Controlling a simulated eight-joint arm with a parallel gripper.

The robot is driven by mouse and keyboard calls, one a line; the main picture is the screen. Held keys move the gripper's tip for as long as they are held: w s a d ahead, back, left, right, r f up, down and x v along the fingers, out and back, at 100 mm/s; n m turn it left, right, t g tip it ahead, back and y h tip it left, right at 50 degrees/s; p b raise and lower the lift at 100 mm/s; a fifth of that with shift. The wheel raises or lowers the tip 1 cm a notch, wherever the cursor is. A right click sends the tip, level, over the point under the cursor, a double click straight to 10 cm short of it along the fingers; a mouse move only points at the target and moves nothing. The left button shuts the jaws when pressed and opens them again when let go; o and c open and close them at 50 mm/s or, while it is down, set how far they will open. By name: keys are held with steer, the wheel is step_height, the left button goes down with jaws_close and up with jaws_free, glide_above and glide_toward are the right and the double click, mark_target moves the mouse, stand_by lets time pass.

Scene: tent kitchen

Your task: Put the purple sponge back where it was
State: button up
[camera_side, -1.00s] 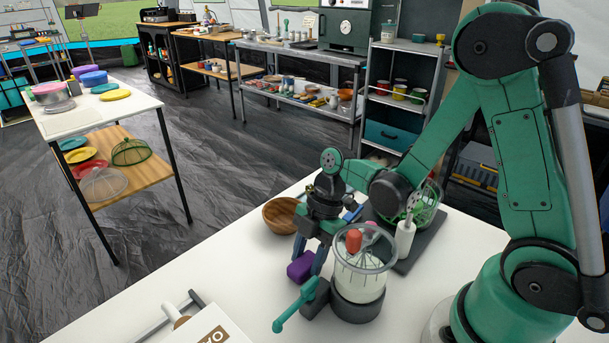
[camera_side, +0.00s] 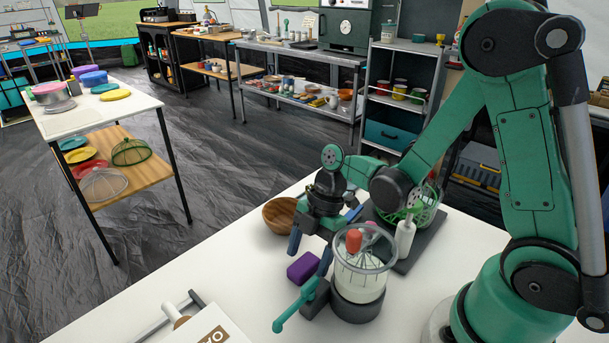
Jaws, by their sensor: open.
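The purple sponge (camera_side: 303,267) lies on the white table, just left of the mixer-like clear jug with its dark base. My gripper (camera_side: 310,252) is open, its fingers pointing down just behind and above the sponge. One finger is up to the left of the sponge, the other close to its right end. I cannot tell whether that right finger touches it. Nothing shows between the fingers.
The clear jug (camera_side: 371,282) with a whisk and red-topped tool stands close right of the gripper, a teal handle (camera_side: 293,309) at its front left. A wooden bowl (camera_side: 279,215) is behind. A green basket (camera_side: 427,211) stands on a dark mat.

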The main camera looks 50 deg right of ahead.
steer(key=d+r+m+t+h, duration=0.1)
steer(key=r+m+t+h, duration=0.1)
steer(key=r+m, duration=0.4)
steer(key=s+d+r+m+t+h, duration=0.1)
steer(key=r+m+t, duration=0.4)
steer(key=m, duration=0.7)
steer(key=shift+s+d+r+h, duration=0.15)
steer(key=shift+d+r+h, duration=0.4)
steer(key=shift+r+h, duration=0.2)
stand_by(0.4)
